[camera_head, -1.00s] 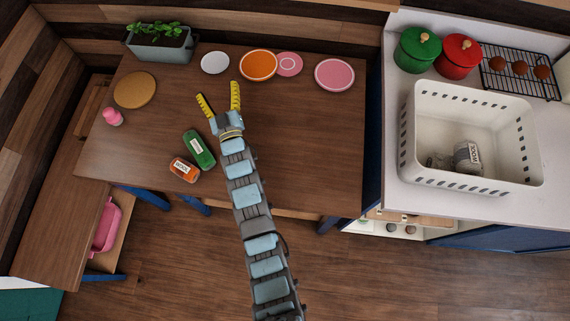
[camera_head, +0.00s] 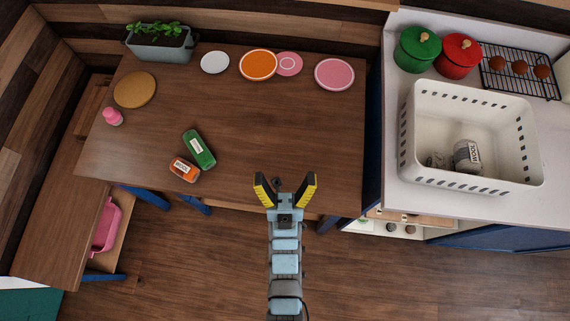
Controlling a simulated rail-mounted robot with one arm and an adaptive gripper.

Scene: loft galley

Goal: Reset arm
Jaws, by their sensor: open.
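My gripper (camera_head: 285,190) is open and empty, with its two yellow-and-black fingers spread and pointing up the picture. It is over the front edge of the wooden table (camera_head: 240,130), right of the table's middle. My arm runs straight down from it to the bottom of the picture. Nothing lies between the fingers.
A green case (camera_head: 199,149) and an orange labelled one (camera_head: 184,170) lie left of my gripper. Plates (camera_head: 258,65), a cork mat (camera_head: 134,90), a pink bottle (camera_head: 112,117) and a planter (camera_head: 160,45) stand farther off. Right, the counter holds a white basket (camera_head: 420,172) and pots (camera_head: 458,57).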

